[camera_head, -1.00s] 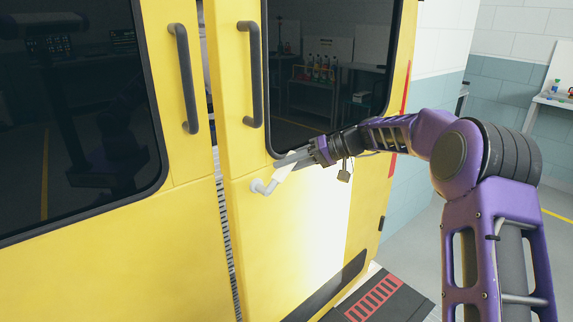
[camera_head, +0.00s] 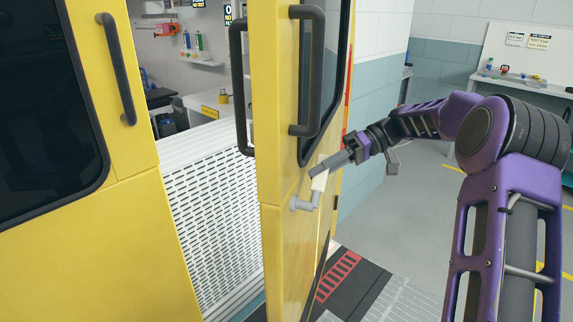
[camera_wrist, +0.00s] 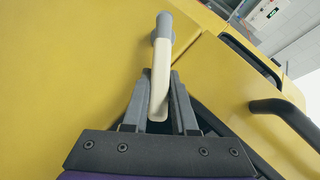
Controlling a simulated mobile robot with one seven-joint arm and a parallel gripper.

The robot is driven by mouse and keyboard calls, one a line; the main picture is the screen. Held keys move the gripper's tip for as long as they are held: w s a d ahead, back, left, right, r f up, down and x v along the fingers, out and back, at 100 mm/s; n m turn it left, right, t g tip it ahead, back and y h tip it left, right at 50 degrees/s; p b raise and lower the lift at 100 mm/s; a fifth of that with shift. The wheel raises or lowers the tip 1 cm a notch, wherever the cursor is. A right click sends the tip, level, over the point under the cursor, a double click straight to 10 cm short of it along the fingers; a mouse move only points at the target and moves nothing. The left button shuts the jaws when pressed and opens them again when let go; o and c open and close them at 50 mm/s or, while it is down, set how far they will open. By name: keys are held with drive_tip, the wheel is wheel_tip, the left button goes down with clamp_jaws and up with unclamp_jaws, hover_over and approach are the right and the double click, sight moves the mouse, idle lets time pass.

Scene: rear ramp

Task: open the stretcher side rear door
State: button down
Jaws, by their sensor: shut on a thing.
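The right-hand yellow rear door (camera_head: 281,245) stands partly open in the head view, swung outward and seen nearly edge-on. Its lever handle (camera_head: 304,205) has a grey pivot and a pale grip. My gripper (camera_head: 322,170) is shut on the pale grip. In the wrist view the handle (camera_wrist: 161,62) runs down between the two fingers of my gripper (camera_wrist: 158,112), with its grey end against the yellow panel (camera_wrist: 85,75). The tip of the grip shows between the fingers.
The left yellow door (camera_head: 150,230) is shut. Black grab bars (camera_head: 305,75) stand out from the open door. A slatted white surface (camera_head: 210,215) shows through the gap. A dark ramp with red marks (camera_head: 338,275) lies below. Grey floor is clear at the right.

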drive_tip(key=d, duration=0.3)
drive_tip(key=shift+s+d, duration=0.3)
drive_tip(key=c, duration=0.7)
unclamp_jaws()
drive_tip(key=shift+a, duration=0.1)
drive_tip(key=shift+p+v, duration=5.05)
drive_tip(key=shift+v, duration=3.65)
